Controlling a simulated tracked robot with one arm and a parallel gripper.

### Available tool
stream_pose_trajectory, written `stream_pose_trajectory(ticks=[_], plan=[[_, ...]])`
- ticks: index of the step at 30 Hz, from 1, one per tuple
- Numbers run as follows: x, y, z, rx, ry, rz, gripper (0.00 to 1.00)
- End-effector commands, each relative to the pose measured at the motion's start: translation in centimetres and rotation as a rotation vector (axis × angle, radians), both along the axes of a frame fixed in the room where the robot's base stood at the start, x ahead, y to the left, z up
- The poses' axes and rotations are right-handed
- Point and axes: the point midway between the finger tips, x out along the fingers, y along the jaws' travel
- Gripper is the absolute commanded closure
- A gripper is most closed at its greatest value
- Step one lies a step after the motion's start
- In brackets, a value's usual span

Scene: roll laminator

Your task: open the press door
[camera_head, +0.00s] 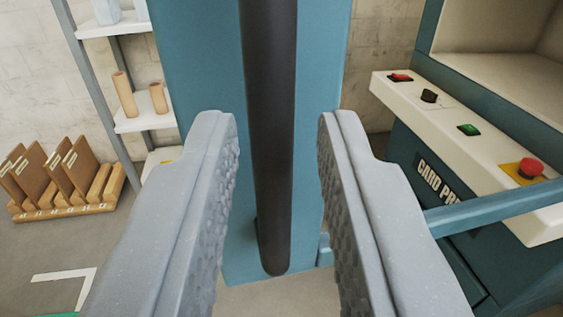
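A teal panel (203,60), which looks like the press door, stands upright in the middle of the view. A long dark vertical bar handle (270,110) runs down it. The handle's top is out of frame and its rounded lower end shows near the bottom. My gripper (278,130) is open, one finger on each side of the handle in the picture. Gaps show between the handle and both fingers. I cannot tell how far the handle reaches in between the fingers. The card press (425,205) is at the right, with a cream inner chamber (500,35) in view.
A teal bar (490,208) crosses in front of the press at lower right. A cream control ledge (450,115) carries buttons and a red emergency stop (530,168). At left are a shelf rack (145,122) with rolls and a wooden rack (65,208) of brown boards.

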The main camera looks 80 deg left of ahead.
Motion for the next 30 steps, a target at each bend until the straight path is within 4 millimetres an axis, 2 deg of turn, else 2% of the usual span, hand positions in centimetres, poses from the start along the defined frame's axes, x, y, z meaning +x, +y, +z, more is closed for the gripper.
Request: stream_pose_trajectory(ticks=[3, 10, 26, 29, 30], plan=[[-0.1, -1.2, 0.1, -0.001, -0.005, 0.001, 0.77], [-0.4, -2.6, 0.0, -0.002, -0.002, 0.000, 0.77], [-0.5, -2.9, 0.1, -0.002, -0.002, 0.000, 0.77], [0.1, -2.7, 1.0, -0.002, -0.021, -0.015, 0.77], [0.6, -2.5, 1.9, -0.001, -0.038, -0.029, 0.77]])
